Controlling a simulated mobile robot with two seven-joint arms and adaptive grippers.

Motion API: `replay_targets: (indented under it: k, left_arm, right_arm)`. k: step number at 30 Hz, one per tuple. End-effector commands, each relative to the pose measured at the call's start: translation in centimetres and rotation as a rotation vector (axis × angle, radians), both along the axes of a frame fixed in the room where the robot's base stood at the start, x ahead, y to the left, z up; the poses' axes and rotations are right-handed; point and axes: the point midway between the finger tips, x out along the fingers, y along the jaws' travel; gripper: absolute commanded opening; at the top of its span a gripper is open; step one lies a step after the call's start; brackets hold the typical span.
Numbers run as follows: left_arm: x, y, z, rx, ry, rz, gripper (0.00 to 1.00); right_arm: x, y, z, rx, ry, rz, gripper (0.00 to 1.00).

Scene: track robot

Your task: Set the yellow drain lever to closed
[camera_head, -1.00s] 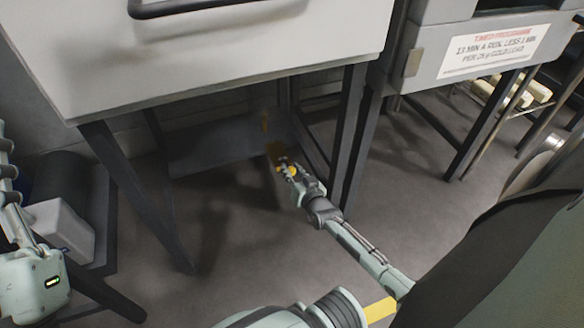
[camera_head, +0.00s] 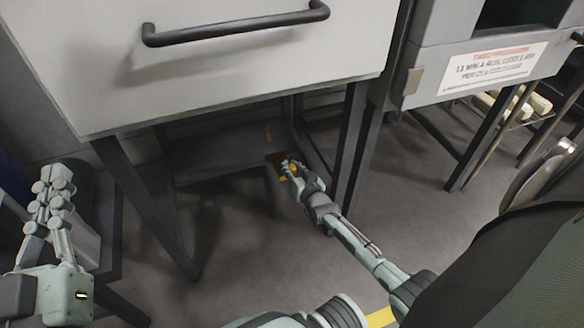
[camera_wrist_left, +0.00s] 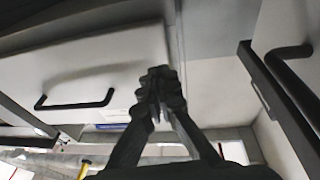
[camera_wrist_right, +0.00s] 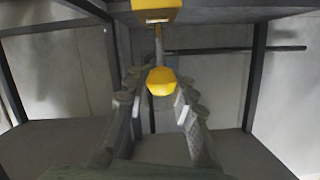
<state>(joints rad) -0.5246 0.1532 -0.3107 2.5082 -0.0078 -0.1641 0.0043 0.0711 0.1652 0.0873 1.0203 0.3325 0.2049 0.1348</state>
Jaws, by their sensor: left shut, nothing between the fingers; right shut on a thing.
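The yellow drain lever's rounded end (camera_wrist_right: 161,83) is between the fingers of my right gripper (camera_wrist_right: 160,92) in the right wrist view. A thin stem runs from it to a yellow block (camera_wrist_right: 157,12) at the top. In the head view my right gripper (camera_head: 291,168) is shut on the lever, low under the grey cabinet; a little yellow shows at its tips. The gripper hides most of the lever there, and its exact angle is hard to tell. My left gripper (camera_head: 56,182) is shut and empty at the far left; its closed fingers (camera_wrist_left: 158,88) show in the left wrist view.
The grey cabinet (camera_head: 215,65) with a black handle (camera_head: 235,24) overhangs the lever. Its dark legs (camera_head: 150,205) stand on either side of my right gripper. A labelled machine (camera_head: 490,68) stands at right. Floor in front is clear.

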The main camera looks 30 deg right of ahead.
Motion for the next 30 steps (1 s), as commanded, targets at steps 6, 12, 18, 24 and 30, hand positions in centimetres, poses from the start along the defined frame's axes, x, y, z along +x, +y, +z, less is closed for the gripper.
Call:
replay_targets:
  k: [6, 12, 18, 24, 30]
  left_arm:
    - [0.02, 0.03, 0.01, 0.002, 0.002, 0.000, 0.00]
    - [0.02, 0.04, 0.03, 0.001, 0.002, 0.001, 0.00]
    - [0.03, 0.03, 0.03, 0.001, 0.002, 0.001, 0.00]
    - [0.02, 0.04, 0.02, 0.001, 0.001, 0.001, 0.00]
    - [0.01, 0.00, -0.16, 0.003, 0.004, 0.000, 0.00]
  right_arm:
    - [0.57, 0.19, 0.88, -0.002, -0.019, 0.002, 0.00]
    - [0.57, 0.24, 0.88, -0.002, -0.019, 0.004, 0.00]
    - [0.53, 0.27, 0.80, -0.001, -0.017, 0.004, 0.33]
    - [0.29, 0.18, 0.43, 0.000, -0.009, 0.002, 0.47]
    - [0.11, 0.12, 0.25, -0.001, -0.006, 0.001, 0.47]
